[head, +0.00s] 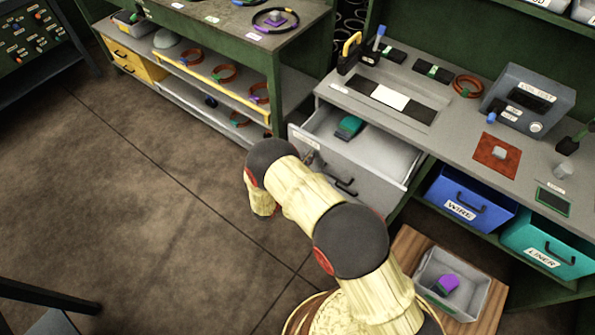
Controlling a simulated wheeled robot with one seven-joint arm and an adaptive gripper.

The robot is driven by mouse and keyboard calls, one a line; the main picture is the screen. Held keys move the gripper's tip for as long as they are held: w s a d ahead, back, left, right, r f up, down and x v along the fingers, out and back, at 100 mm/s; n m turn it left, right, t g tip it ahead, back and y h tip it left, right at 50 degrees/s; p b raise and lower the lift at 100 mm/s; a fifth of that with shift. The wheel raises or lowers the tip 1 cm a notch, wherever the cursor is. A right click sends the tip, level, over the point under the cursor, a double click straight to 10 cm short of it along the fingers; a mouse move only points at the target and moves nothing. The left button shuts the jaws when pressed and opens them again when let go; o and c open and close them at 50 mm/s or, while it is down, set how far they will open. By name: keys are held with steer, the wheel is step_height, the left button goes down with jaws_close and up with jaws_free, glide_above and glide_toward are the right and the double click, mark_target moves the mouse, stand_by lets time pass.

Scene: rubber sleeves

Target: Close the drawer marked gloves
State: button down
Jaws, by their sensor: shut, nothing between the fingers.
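A grey drawer (390,149) stands pulled out under the grey worktop, left of the blue bin. A teal and dark object (349,127) lies inside it. A small pale label sits at the left of its front; its writing is too small to read, so I cannot confirm that it says gloves. My arm, in a pale sleeve with dark joints, reaches up from the bottom and covers part of the drawer front. The arm bends down just left of the drawer. My gripper's fingers do not show; they are hidden by or beyond the sleeve.
A closed lower front with a dark handle (345,186) is below the drawer. A blue bin marked WIRE (463,207) and a teal bin marked LINER (544,245) are at right. A grey tray (477,303) sits on a wooden surface. The floor (120,200) at left is clear.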

steer(key=b+x, duration=0.3)
steer(key=x, duration=1.4)
steer(key=shift+w+b, duration=0.1)
steer(key=shift+b, duration=0.3)
steer(key=shift+w+d+r, duration=0.1)
steer(key=shift+w+d, duration=0.1)
